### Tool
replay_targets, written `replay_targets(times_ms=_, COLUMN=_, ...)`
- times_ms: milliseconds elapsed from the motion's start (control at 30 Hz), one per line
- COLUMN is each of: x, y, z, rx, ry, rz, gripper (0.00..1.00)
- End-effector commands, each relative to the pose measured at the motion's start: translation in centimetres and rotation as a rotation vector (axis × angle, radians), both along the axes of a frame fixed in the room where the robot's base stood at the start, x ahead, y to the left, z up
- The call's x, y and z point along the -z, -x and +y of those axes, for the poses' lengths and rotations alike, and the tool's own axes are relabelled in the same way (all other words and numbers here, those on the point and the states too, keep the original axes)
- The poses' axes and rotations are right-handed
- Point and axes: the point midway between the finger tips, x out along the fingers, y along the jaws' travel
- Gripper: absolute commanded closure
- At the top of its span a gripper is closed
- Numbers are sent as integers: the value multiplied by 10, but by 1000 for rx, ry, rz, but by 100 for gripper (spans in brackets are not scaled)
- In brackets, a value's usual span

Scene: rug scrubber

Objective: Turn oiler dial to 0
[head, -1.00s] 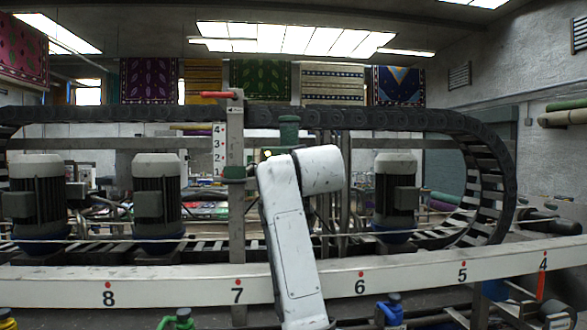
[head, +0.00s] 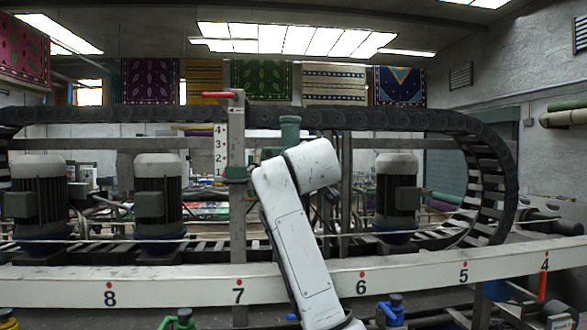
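I cannot make out an oiler dial with certainty. A green cylindrical fitting (head: 290,128) stands upright just behind the top of my white arm, which hides its lower part. To its left, a grey upright post carries a number scale (head: 220,151) marked 4 to 1 and a red handle (head: 218,95) on top. My arm rises from the bottom centre and bends at the top, in front of the machine. My gripper is not visible, so its opening and anything in it are hidden.
A white numbered rail (head: 180,288) crosses the front. Motors stand behind it at left (head: 158,198) and right (head: 397,195). A black cable chain (head: 400,119) loops above and down the right. Blue (head: 391,311) and green (head: 179,318) fittings sit at the bottom.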

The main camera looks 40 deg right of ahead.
Motion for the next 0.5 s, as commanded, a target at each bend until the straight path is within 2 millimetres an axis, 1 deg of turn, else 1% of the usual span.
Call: replay_targets(times_ms=500, x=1, y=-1, z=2, rx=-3, ry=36, rz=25, gripper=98)
